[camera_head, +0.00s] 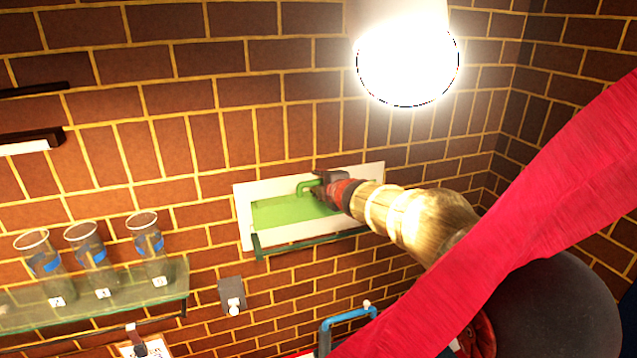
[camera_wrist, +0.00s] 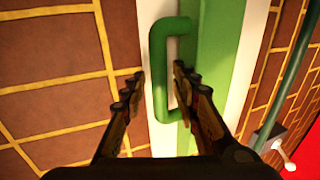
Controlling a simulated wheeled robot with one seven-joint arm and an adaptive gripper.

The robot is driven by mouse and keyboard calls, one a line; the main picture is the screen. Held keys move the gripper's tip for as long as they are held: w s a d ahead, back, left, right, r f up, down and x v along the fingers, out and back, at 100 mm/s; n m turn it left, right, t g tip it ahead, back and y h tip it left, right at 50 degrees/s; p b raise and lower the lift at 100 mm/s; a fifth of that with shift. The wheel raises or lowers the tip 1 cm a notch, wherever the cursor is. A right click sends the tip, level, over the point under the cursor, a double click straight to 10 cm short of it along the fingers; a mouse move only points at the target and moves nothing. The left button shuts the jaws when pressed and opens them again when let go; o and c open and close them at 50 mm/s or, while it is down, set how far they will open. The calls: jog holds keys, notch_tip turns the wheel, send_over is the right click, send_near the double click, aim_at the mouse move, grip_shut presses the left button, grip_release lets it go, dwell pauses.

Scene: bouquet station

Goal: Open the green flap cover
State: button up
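The green flap cover (camera_head: 285,211) is set in a white frame (camera_head: 244,215) on the brick wall. In the wrist view the flap's green panel (camera_wrist: 220,70) stands beside the white frame (camera_wrist: 245,75). Its green U-shaped handle (camera_wrist: 158,65) lies ahead, with its lower part between my fingers. The handle also shows in the head view (camera_head: 306,186). My gripper (camera_wrist: 160,85) is open, one finger on each side of the handle, with gaps visible. In the head view my gripper (camera_head: 322,184) is at the handle and hides part of the flap. The flap looks shut, though part is hidden.
A dark green bar (camera_head: 310,243) runs along below the frame. A glass shelf (camera_head: 100,305) with three clear labelled vases (camera_head: 90,258) is at the left. A small grey wall fixture (camera_head: 232,294) and a blue pipe handle (camera_head: 345,318) are lower down. A bright lamp (camera_head: 408,60) hangs above.

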jog(key=v, duration=1.1)
jog(key=shift+s+r, duration=0.15)
jog(key=shift+s, duration=0.1)
jog(key=shift+d, duration=0.1)
